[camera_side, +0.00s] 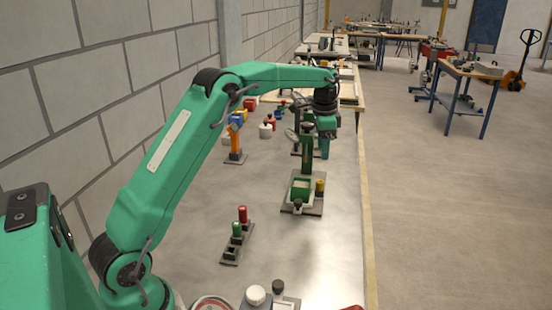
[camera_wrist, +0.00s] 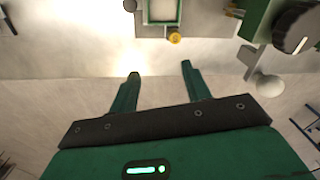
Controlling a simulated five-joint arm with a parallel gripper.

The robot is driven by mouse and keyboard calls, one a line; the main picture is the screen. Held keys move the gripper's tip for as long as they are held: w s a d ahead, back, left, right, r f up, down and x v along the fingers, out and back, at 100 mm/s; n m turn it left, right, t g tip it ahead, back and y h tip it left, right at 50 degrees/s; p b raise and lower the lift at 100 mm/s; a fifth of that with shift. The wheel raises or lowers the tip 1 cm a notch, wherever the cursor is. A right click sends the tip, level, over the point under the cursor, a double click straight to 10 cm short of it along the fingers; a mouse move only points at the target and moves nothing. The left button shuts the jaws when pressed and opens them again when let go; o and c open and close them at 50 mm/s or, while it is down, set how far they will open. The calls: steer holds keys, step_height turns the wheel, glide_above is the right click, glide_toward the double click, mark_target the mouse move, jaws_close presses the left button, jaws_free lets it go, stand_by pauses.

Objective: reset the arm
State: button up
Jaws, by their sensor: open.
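My gripper (camera_side: 325,150) hangs pointing down at the end of my outstretched green arm, over the far part of the bench near its right edge. In the wrist view its two green fingers (camera_wrist: 160,73) are spread apart with nothing between them. A green-framed tray (camera_side: 302,190) on a grey base plate stands on the bench nearer the side camera than my gripper. This tray also shows at the top of the wrist view (camera_wrist: 146,12), apart from the fingertips. A yellow knob (camera_side: 320,186) stands beside it and shows in the wrist view (camera_wrist: 174,38).
A small rack (camera_side: 231,253) holds a red and a green cylinder. An orange stand (camera_side: 236,143) is at left, near the block wall. A white-topped jar (camera_side: 256,295) is at the front. A large knobbed green device (camera_wrist: 268,22) is upper right in the wrist view.

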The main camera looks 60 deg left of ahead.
steer(key=s+d+r+n+t, duration=0.1)
steer(key=s+d+r+n, duration=0.1)
steer(key=s+d+r, duration=0.45)
steer(key=s+d+r+n+t, duration=0.15)
steer(key=s+r, duration=0.25)
steer(key=s, duration=0.5)
steer(key=s+d+f+n+t, duration=0.1)
steer(key=s+d+f, duration=0.1)
steer(key=s, duration=0.8)
steer(key=s+d+f+n+t, duration=0.1)
steer(key=s+d+f, duration=0.2)
steer(key=s, duration=0.6)
steer(key=shift+s+d+n, duration=0.35)
steer(key=shift+d, duration=0.1)
